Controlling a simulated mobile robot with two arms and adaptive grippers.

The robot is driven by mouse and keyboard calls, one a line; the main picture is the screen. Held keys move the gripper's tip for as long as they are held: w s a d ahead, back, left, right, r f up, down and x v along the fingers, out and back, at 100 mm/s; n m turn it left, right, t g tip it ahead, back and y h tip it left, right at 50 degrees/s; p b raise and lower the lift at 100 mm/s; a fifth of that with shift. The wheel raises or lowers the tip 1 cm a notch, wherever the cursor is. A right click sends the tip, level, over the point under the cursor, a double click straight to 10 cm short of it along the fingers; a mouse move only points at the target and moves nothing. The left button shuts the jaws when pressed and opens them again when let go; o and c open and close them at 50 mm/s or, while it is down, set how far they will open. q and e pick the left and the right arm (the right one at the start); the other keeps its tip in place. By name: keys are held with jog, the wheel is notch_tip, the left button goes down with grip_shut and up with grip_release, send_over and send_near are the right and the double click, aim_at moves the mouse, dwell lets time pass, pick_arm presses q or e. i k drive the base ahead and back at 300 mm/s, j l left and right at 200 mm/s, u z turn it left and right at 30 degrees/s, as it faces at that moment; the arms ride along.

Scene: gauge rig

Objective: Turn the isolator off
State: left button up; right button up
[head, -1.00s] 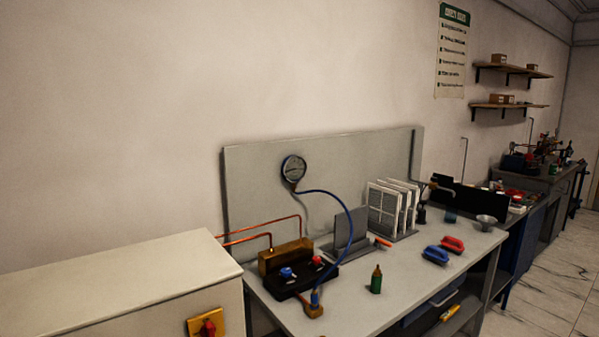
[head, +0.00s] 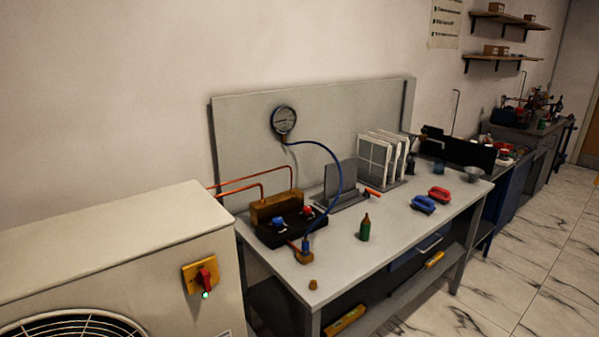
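The isolator is a red rotary handle (head: 206,276) on a yellow plate (head: 190,279). It is mounted on the front face of the cream outdoor unit (head: 150,245) at the lower left of the head view. The handle stands close to upright, tilted slightly. A small pale green spot, perhaps a lamp, shows at its lower end. I cannot read any markings on the plate. Neither of my grippers shows in the head view.
A grey bench (head: 400,230) stands right of the unit. It carries a brass manifold (head: 278,207), a blue hose (head: 338,170) to a gauge (head: 284,120), a green bottle (head: 365,228) and blue and red clamp-like items. Copper pipes (head: 240,187) join the unit and bench. Marble floor (head: 520,270) is clear at right.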

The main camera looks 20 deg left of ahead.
aim_at(203, 278)
jog(key=u, duration=1.3)
